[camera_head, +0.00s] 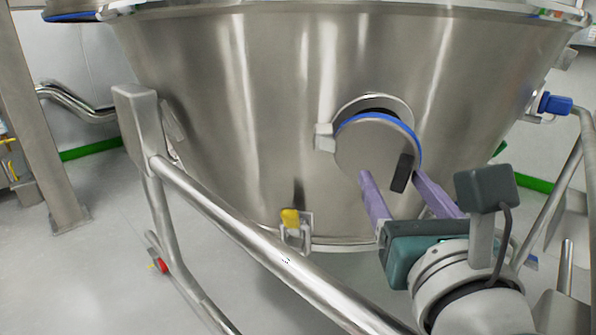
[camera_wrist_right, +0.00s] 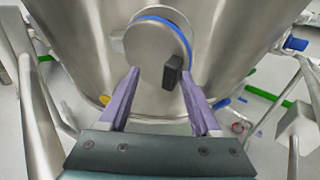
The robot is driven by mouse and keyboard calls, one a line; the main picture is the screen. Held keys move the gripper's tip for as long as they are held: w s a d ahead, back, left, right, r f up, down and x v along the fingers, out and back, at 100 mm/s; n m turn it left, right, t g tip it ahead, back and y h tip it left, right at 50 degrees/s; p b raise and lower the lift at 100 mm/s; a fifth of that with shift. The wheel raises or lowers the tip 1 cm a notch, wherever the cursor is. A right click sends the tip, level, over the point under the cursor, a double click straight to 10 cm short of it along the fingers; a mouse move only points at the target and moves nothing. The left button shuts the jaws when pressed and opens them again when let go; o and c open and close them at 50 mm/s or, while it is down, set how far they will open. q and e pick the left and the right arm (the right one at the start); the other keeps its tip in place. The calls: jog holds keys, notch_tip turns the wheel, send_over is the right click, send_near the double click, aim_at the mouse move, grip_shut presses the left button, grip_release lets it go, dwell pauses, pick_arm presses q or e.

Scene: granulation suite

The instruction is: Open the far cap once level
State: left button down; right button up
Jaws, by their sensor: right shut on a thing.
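A round steel cap (camera_head: 368,148) with a blue seal is on the front of the large steel cone vessel (camera_head: 240,110). It is swung a little out from its port ring (camera_head: 385,101), with its hinge block (camera_head: 324,137) on the left. Its black handle (camera_head: 402,173) points down at the lower right. The cap also shows in the right wrist view (camera_wrist_right: 150,52), with the handle (camera_wrist_right: 172,73) close to the right finger. My left gripper is out of view.
A thick steel frame tube (camera_head: 245,237) crosses in front of the vessel, to the left of my right gripper. A yellow-handled latch (camera_head: 290,219) is low on the vessel. A blue fitting (camera_head: 555,104) is at the right. Floor at the left (camera_head: 70,260) is clear.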

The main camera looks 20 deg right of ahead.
jog(key=shift+a, duration=0.2)
jog(key=b+v, duration=0.1)
jog(key=v, duration=0.8)
jog(key=shift+s, duration=0.45)
jog(key=shift+c, duration=0.4)
